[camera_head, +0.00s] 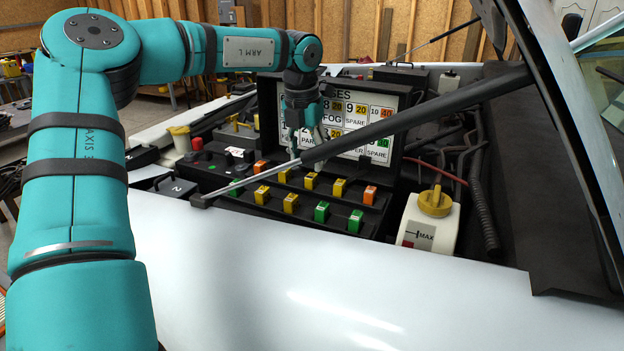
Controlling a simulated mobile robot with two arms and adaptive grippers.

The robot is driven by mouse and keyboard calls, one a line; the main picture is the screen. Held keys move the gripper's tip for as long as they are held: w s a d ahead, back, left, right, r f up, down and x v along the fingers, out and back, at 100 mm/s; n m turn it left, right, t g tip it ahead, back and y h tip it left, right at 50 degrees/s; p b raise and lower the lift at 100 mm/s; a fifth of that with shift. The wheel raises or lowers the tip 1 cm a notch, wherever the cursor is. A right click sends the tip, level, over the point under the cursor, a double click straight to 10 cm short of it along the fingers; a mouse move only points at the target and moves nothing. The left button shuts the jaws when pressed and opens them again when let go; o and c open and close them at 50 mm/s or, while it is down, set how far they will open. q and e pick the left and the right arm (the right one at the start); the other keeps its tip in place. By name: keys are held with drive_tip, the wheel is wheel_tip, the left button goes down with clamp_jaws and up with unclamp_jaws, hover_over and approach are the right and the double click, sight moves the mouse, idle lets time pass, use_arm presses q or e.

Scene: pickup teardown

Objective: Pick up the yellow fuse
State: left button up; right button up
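Several yellow fuses sit in rows in the black fuse box (215,178), among them one in the front row (291,203), one left of it (262,194), and others in the back row (311,181) (339,187). Which one is meant is not clear. My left gripper (301,147) points down above the back row, in front of the open lid. A hood strut crosses in front of its lower end, so I cannot tell how far its fingers are apart or whether they touch a fuse. My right gripper is not in view.
Orange fuses (370,194) and green fuses (321,211) share the box. The lid (385,110) stands open behind, with a fuse chart. The black hood strut (420,117) slants across the box. A white reservoir with a yellow cap (435,203) stands at right. The white fender (300,280) is clear.

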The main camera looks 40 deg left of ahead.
sight(311, 175)
use_arm(q)
drive_tip(key=shift+f, duration=0.15)
drive_tip(key=f+p, duration=0.1)
drive_tip(key=f, duration=0.1)
drive_tip(key=w+f+p, duration=0.1)
drive_tip(key=f+p, duration=0.1)
drive_tip(key=shift+f, duration=0.15)
drive_tip(key=shift+w+f, duration=0.1)
drive_tip(key=shift+f, duration=0.2)
drive_tip(key=shift+c, duration=0.5)
drive_tip(key=c, duration=0.8)
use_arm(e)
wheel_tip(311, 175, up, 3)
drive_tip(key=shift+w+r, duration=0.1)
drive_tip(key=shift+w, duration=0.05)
use_arm(q)
drive_tip(key=shift+r, duration=0.15)
